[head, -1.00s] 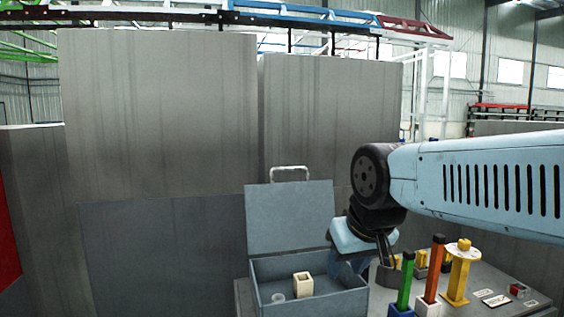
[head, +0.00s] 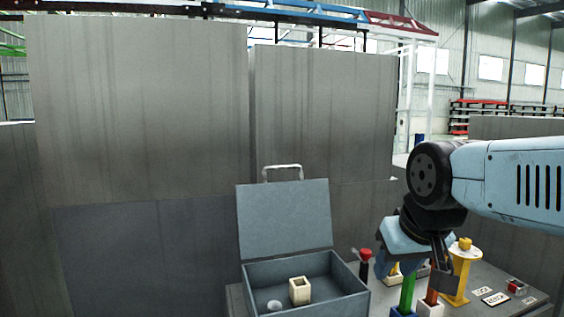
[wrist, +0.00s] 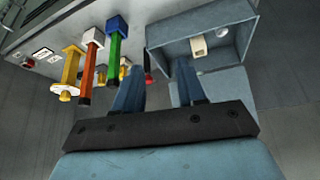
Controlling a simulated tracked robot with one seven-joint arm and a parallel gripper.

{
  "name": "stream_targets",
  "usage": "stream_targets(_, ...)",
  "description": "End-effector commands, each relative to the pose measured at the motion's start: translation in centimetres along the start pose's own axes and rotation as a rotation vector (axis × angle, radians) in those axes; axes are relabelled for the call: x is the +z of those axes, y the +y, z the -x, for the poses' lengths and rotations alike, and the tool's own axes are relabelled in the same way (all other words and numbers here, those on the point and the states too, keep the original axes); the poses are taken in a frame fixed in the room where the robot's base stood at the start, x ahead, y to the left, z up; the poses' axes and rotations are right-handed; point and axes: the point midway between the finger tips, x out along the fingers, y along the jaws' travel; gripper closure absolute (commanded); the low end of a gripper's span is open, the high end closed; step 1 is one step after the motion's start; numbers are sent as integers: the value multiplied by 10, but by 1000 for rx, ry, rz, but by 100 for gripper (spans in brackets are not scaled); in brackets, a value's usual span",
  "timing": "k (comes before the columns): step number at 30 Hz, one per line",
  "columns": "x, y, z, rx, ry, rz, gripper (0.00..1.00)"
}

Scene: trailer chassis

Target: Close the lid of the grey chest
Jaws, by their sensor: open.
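The grey chest (head: 306,300) stands open on the worktop. Its lid (head: 285,218) stands raised at the back, with a pale handle (head: 283,168) on its upper edge. A cream hollow block (head: 299,291) and a small round cup (head: 274,305) are inside. My gripper (wrist: 158,82) is open, with nothing seen between its fingers. In the head view it hangs to the right of the chest, apart from it, and its fingertips are hard to make out. The wrist view shows the chest (wrist: 200,22) beyond the fingers.
Right of the chest stand a red-topped post (head: 365,262), a green bar (head: 408,290), an orange bar (wrist: 91,45) and a yellow stand (head: 461,275), close to my gripper. Labels (head: 495,298) lie farther right. Tall grey panels (head: 325,110) rise behind the chest.

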Motion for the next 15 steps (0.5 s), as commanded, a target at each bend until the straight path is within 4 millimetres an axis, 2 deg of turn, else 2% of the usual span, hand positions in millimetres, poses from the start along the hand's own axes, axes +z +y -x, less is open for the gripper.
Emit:
stream_targets(5, -5, -1, 2, 0, 0, 14, 60)
stream_targets(8, -21, -3, 8, 1, -7, 64, 60)
stream_targets(9, -31, 8, 12, 2, -10, 94, 60)
stream_targets(10, -40, 9, 15, 2, -13, 122, 60)
stream_targets(15, -104, -4, 34, -1, -34, 343, 60)
